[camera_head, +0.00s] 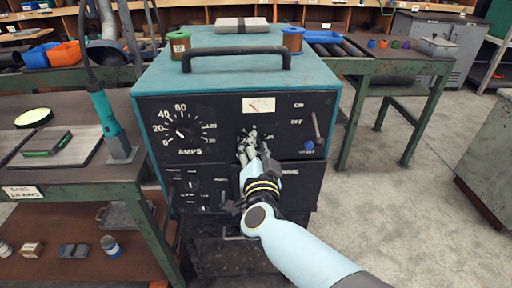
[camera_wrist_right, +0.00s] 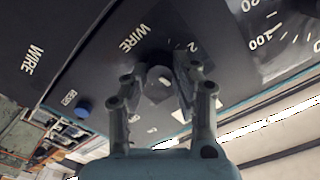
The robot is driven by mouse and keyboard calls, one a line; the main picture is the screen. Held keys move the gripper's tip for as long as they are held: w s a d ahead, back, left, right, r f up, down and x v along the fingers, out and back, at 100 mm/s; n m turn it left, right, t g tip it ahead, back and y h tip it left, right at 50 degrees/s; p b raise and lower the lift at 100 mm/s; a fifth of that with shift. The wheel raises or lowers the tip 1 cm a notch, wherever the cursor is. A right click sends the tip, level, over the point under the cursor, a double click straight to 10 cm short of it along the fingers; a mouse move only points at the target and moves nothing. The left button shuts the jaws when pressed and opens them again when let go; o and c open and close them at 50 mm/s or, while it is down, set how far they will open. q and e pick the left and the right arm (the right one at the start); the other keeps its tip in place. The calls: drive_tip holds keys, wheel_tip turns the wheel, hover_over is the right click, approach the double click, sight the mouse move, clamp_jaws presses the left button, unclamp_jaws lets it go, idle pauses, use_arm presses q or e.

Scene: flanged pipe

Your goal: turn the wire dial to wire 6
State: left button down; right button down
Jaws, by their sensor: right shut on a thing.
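The welder (camera_head: 160,85) is a teal box with a black front panel. My right gripper (camera_head: 247,148) reaches up to the panel below the small meter, and its fingers cover most of the wire dial there. In the right wrist view the dark round wire dial (camera_wrist_right: 159,80) sits between the two fingers of my right gripper (camera_wrist_right: 160,82), which are shut on its sides. A WIRE label and a 2 show beside it; the dial's setting cannot be read. My left gripper is not in view.
The AMPS dial (camera_head: 187,130) is left of my gripper, and a blue reset button (camera_head: 309,145) and toggle are to its right. A green-framed bench with a teal torch (camera_head: 106,115) stands at the left. Open floor (camera_head: 385,200) lies at the right.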

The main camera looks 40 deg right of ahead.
sight(255, 102)
drive_tip(key=shift+m, duration=0.7)
drive_tip(key=c, duration=1.1)
unclamp_jaws()
drive_tip(key=shift+o, duration=0.2)
wheel_tip(255, 102, up, 10)
